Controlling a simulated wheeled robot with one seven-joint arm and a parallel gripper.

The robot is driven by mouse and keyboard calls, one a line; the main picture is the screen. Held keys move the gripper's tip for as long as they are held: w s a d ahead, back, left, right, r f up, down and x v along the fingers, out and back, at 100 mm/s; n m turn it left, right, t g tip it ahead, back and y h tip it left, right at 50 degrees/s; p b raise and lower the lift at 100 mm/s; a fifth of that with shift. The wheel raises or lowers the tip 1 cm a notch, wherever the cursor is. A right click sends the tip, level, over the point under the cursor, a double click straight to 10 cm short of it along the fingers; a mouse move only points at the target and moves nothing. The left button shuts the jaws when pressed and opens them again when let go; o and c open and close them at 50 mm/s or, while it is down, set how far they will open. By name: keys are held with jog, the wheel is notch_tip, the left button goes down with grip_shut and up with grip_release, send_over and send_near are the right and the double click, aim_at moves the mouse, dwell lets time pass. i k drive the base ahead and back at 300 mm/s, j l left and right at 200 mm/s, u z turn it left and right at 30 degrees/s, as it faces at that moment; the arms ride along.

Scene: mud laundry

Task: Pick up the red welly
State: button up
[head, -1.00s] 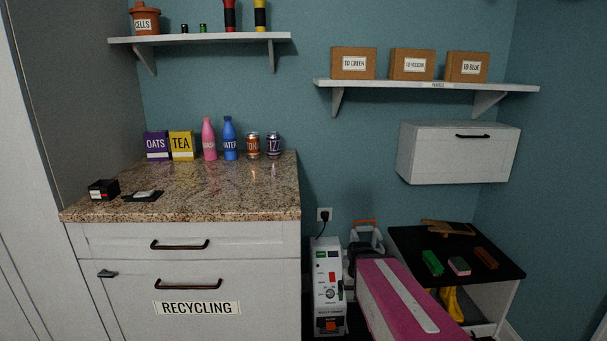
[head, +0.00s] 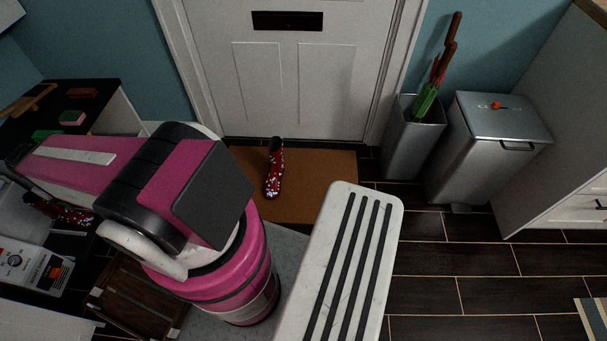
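A second red, white-spotted boot-like thing (head: 62,213) shows at the left, low beside the dark bench and partly hidden by my pink arm. I cannot tell how it is supported. My arm stretches to the left, away from the welly on the mat. My gripper cannot be made out.
The doormat (head: 325,178) lies against the door (head: 330,85). A metal umbrella stand (head: 408,150) and a lidded bin (head: 487,150) stand right of it. A black-topped bench (head: 95,100) is at the left. Dark tiled floor (head: 440,262) is clear at the right.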

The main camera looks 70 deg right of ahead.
aim_at(272, 188)
jog(key=k+z, duration=0.3)
jog(key=z, duration=0.2)
jog(key=k+z, duration=0.3)
jog(key=z, duration=0.15)
jog(key=j+z, duration=0.2)
jog(key=z, duration=1.15)
jog(key=i+j+z, duration=0.2)
jog(key=j, duration=0.25)
jog(key=j+z, duration=0.25)
jog(key=j, duration=0.15)
jog(key=k, duration=0.05)
